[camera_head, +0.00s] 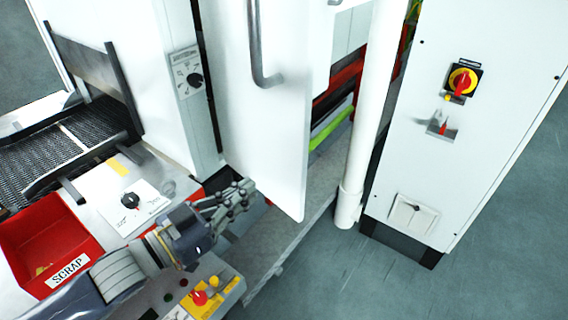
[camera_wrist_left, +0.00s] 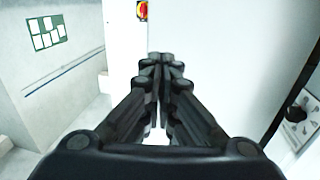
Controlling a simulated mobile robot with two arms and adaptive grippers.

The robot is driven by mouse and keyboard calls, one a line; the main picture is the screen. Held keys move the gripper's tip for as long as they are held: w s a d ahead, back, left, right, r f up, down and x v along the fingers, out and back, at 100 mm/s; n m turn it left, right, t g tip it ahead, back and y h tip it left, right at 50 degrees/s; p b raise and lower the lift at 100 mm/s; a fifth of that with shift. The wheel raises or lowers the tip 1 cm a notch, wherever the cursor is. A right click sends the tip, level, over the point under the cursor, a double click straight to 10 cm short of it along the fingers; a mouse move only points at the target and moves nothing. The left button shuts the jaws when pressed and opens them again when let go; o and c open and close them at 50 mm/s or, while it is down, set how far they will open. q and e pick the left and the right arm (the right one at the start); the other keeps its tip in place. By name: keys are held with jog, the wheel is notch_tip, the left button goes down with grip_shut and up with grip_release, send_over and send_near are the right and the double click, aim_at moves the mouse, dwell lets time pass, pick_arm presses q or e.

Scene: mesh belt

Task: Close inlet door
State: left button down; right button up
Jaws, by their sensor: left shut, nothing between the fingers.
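The white inlet door (camera_head: 265,110) stands ajar in the head view, with a grey bar handle (camera_head: 262,50) on its face. An opening with red and green parts inside shows to its right. My left gripper (camera_head: 246,190) is shut and empty, low at the left side of the door's bottom part; I cannot tell whether it touches the door. In the left wrist view the shut fingers (camera_wrist_left: 160,62) point at a white surface that fills the middle and right. My right gripper is not in view.
A white cabinet (camera_head: 470,120) with a red-yellow switch (camera_head: 462,82) stands at the right, behind a white post (camera_head: 368,110). A red scrap bin (camera_head: 45,240), mesh belt (camera_head: 50,160) and button panel (camera_head: 205,296) are at the left and front. Grey floor is clear at lower right.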

aim_at(294, 162)
pick_arm(q)
jog(key=p+x, duration=0.3)
jog(key=x, duration=0.6)
jog(key=shift+w+d+r, duration=0.1)
jog(key=shift+w+d, duration=0.45)
jog(key=shift+d, duration=0.05)
